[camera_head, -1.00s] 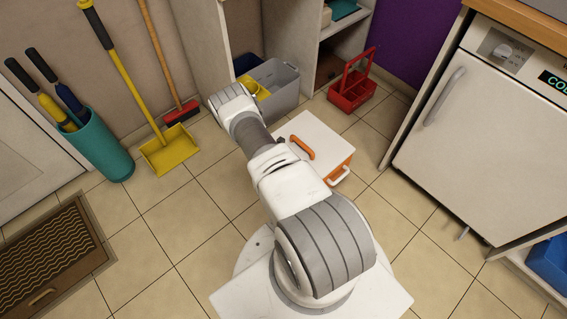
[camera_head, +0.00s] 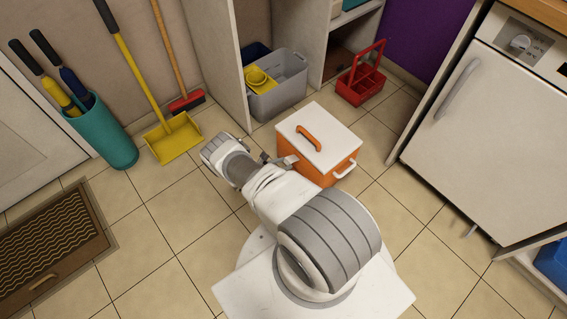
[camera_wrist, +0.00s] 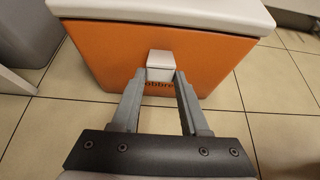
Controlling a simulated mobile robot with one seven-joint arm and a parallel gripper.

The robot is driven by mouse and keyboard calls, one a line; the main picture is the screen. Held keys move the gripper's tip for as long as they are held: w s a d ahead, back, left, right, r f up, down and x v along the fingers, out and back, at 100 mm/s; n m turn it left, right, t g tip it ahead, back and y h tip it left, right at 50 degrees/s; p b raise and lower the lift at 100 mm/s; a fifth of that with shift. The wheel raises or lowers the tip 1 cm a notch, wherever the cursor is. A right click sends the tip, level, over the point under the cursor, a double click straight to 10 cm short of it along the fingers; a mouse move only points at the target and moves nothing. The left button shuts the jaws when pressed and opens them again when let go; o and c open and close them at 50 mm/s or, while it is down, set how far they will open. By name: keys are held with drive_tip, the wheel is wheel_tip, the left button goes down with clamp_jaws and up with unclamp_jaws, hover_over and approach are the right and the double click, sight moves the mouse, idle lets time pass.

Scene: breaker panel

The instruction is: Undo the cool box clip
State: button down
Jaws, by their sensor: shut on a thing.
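The cool box (camera_head: 302,172) is orange with a white lid (camera_head: 325,133) and stands on the tiled floor; its orange front fills the top of the wrist view (camera_wrist: 110,50). An orange handle (camera_head: 309,138) lies on the lid, and a white side handle (camera_head: 345,169) is on its right. The white clip (camera_wrist: 160,62) is on the front, just below the lid's edge. My gripper (camera_wrist: 161,80) is shut on the clip, one finger at each side of its lower part. In the head view my gripper (camera_head: 284,161) reaches the box's left side.
A grey bin (camera_head: 280,95) with yellow items stands behind the box, and a red caddy (camera_head: 362,85) at the back right. A yellow dustpan (camera_head: 174,138) and a teal holder (camera_head: 104,135) are at the left. The white appliance (camera_head: 480,140) is at the right.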

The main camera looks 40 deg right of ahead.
drive_tip(key=shift+f, duration=0.2)
drive_tip(key=shift+w, duration=0.1)
drive_tip(key=shift+c, duration=2)
unclamp_jaws()
drive_tip(key=p+v, duration=0.4)
drive_tip(key=v, duration=1.3)
drive_tip(key=shift+a, duration=0.35)
